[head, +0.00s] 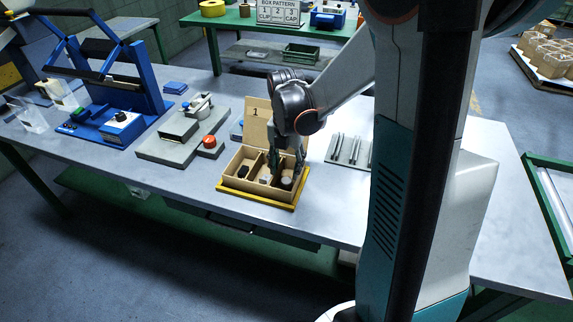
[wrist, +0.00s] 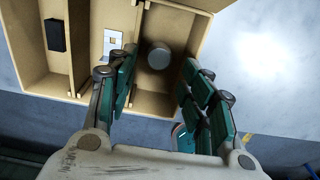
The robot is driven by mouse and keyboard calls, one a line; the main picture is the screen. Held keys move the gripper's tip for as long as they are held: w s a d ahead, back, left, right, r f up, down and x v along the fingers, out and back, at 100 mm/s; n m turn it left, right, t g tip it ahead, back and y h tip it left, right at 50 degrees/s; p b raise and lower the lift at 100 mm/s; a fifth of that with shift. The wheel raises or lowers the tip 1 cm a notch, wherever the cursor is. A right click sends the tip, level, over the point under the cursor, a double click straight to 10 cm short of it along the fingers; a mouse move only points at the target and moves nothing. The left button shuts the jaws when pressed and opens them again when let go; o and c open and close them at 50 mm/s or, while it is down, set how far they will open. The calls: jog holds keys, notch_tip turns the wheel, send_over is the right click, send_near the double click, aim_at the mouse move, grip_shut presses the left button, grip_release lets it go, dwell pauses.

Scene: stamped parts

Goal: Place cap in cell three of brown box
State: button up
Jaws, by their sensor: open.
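The brown box (head: 247,190) stands on the table with its lid raised and a "1" on the lid. It also shows in the wrist view (wrist: 22,50). Its left cell holds a black block (wrist: 55,35). The middle cell holds a flat metal clip (wrist: 112,42). The right cell holds the round grey cap (wrist: 158,57), lying flat on the floor of the cell; it looks dark in the head view (head: 287,182). My gripper (wrist: 160,78) is open at the right cell, its fingers on either side of the cap and apart from it.
The box sits on a yellow-edged base (head: 258,201). A grey plate with metal strips (head: 348,150) lies to the right. A grey fixture with a red knob (head: 210,142) and a blue press (head: 120,125) stand left. A pattern sign (head: 278,12) stands on the back table.

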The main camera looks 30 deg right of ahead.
aim_at(286, 180)
notch_tip(286, 180, up, 13)
jog(key=p, duration=0.5)
jog(key=shift+r, duration=0.1)
dwell(1.1)
